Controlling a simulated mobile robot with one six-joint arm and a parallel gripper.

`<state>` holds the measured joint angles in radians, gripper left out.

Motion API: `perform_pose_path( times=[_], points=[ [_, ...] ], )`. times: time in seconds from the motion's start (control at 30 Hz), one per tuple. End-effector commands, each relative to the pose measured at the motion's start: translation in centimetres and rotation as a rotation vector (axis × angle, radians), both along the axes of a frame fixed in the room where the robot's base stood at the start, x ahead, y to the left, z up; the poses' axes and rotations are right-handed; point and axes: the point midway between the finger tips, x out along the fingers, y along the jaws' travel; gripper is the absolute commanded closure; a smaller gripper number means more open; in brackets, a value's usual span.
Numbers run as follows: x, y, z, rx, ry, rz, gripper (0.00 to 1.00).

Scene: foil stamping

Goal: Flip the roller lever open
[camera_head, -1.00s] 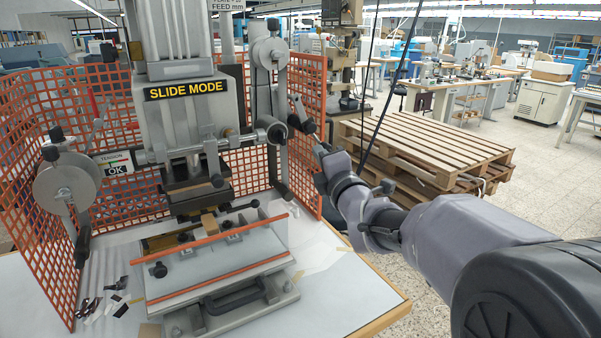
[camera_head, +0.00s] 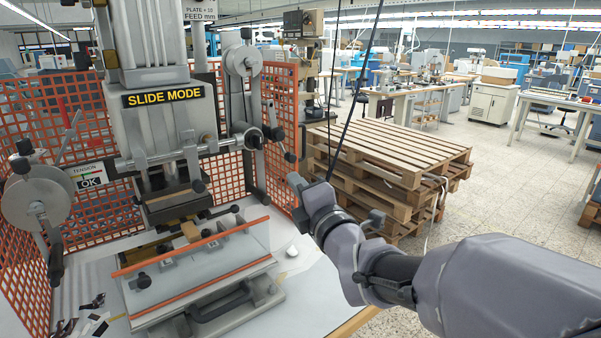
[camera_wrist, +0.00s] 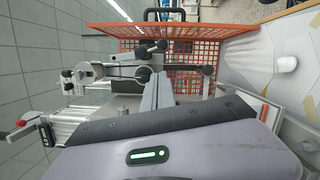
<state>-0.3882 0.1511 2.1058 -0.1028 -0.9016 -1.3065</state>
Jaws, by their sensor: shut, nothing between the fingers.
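An orange mesh guard (camera_head: 283,110) stands close behind the lever. A clear shield with orange rails (camera_head: 200,265) covers the press bed at lower left. Stacked wooden pallets (camera_head: 390,160) stand on the floor behind my arm.

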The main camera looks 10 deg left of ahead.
Motion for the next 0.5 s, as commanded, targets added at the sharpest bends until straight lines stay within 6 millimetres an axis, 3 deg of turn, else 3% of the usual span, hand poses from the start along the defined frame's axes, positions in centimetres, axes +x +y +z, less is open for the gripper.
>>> perform_pose_path(
  times=[0.5],
  points=[
    [-0.85, -0.11, 0.71, 0.021, 0.025, 0.004, 1.0]
  ],
)
